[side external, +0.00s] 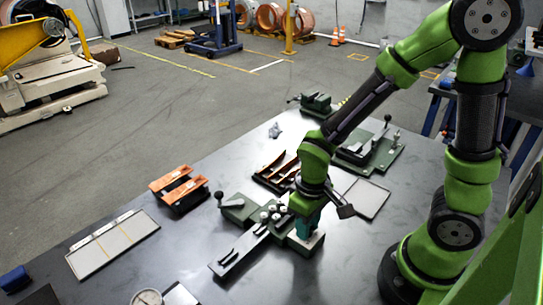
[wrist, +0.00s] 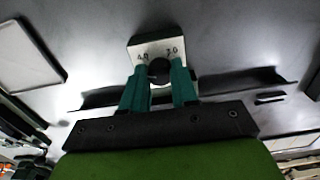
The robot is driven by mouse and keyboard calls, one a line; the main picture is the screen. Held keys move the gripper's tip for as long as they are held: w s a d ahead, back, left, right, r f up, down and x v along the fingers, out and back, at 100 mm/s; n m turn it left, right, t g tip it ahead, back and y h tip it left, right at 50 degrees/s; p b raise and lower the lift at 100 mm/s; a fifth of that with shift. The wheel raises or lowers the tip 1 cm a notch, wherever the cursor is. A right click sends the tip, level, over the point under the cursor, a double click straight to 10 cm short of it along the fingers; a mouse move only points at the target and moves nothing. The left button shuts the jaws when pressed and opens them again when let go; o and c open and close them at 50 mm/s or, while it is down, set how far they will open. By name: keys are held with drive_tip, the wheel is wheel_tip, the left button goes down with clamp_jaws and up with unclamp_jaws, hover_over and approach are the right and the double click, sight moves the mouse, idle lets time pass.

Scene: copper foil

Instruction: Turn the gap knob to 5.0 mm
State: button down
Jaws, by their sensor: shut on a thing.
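The gap knob (wrist: 159,71) is a small round black knob on a pale dial plate (wrist: 150,44) in the wrist view. Number marks stand on the plate to either side above the knob; the left one looks like 4.0, and the right one is too small to read surely. My gripper (wrist: 159,76) has its two teal fingers on either side of the knob, shut on it. In the side view my gripper (side external: 306,226) points down at the pale-topped block (side external: 304,245), and its fingers hide the knob there. I cannot make out the pointer setting.
A dark green fixture with a long black rail (side external: 236,256) lies left of the block. An orange-topped stand (side external: 178,187), a pale divided tray (side external: 112,243) and a grey tray (side external: 366,198) lie around.

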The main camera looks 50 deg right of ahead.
drive_tip(key=n, duration=1.2)
drive_tip(key=shift+n, duration=0.3)
idle(0.4)
drive_tip(key=c, duration=0.9)
unclamp_jaws()
drive_tip(key=shift+o, duration=0.2)
wheel_tip(320, 180, up, 17)
